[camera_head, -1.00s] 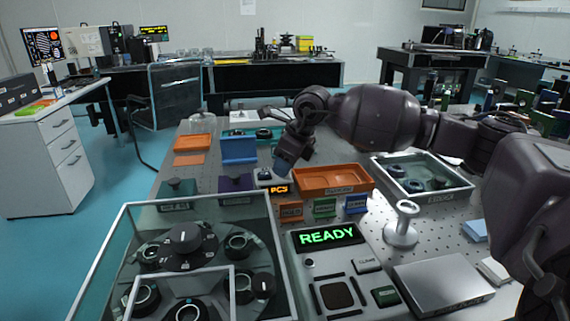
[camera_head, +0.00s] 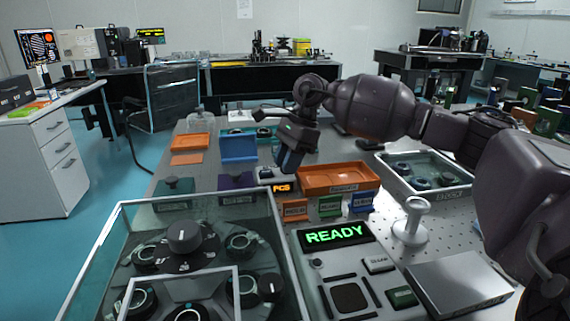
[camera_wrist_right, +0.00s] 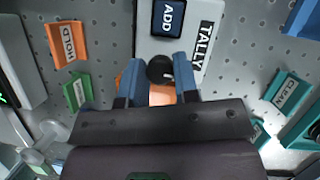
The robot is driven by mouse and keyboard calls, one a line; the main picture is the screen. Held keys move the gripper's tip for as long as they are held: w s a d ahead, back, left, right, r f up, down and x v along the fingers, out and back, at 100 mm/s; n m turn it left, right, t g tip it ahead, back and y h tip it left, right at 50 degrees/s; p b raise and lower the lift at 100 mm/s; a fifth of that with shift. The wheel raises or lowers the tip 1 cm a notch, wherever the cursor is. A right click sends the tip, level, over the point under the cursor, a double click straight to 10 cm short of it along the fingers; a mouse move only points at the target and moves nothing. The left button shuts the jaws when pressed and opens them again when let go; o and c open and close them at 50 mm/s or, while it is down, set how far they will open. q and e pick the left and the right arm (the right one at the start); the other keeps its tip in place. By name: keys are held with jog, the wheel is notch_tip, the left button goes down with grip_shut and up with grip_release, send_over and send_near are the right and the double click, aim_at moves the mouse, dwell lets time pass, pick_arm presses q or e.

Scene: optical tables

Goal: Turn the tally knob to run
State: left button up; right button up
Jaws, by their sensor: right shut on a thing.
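The tally box (camera_wrist_right: 170,45) is white, with a dark blue ADD button (camera_wrist_right: 167,18) and a black TALLY label (camera_wrist_right: 203,45) in the right wrist view. Its small black knob (camera_wrist_right: 159,68), with a white mark, sits between the blue fingertips of my right gripper (camera_wrist_right: 160,80), which is shut on it. In the head view my right gripper (camera_head: 287,165) reaches down onto the tally box, whose orange display (camera_head: 282,188) reads PCS. The gripper hides most of the box there, including the knob. My left gripper is not in view.
An orange tray (camera_head: 338,179) stands right of the tally box. Small orange, green and blue label stands (camera_head: 329,206) are in front. A READY console (camera_head: 335,234), white post (camera_head: 411,222) and glass-walled case (camera_head: 112,235) stand nearer. HOLD (camera_wrist_right: 68,43) and CLEAN (camera_wrist_right: 287,92) signs flank the box.

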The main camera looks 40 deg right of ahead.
jog(key=shift+f+n, duration=0.15)
jog(key=shift+n, duration=0.25)
jog(key=shift+g, duration=0.3)
jog(key=shift+n, duration=0.3)
jog(key=o, duration=0.6)
jog(key=shift+o, duration=0.2)
